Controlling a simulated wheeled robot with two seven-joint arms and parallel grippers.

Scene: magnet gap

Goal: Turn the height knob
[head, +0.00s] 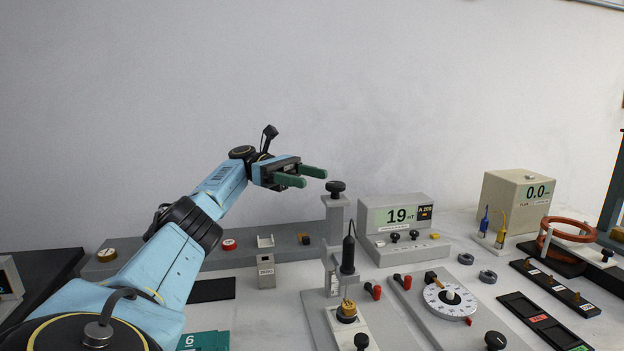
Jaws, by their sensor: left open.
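A black knob (335,187) sits on top of a grey upright column (336,215); it looks like the height knob, though I can read no label on it. My left gripper (314,177) is open, with two green fingers pointing right. Its fingertips are just left of the black knob and slightly above it in the picture, with nothing between them. I cannot tell the depth gap between fingertips and knob. A black probe (348,255) hangs upright from the stand above a brass piece (348,308). My right gripper is not in view.
A meter reading 19 mT (396,215) stands right of the column. A white dial (450,298), red-and-black plugs and a beige box (516,205) reading 0.0 lie further right. A long grey bar (285,243) lies behind my left arm. The space above the bench is clear.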

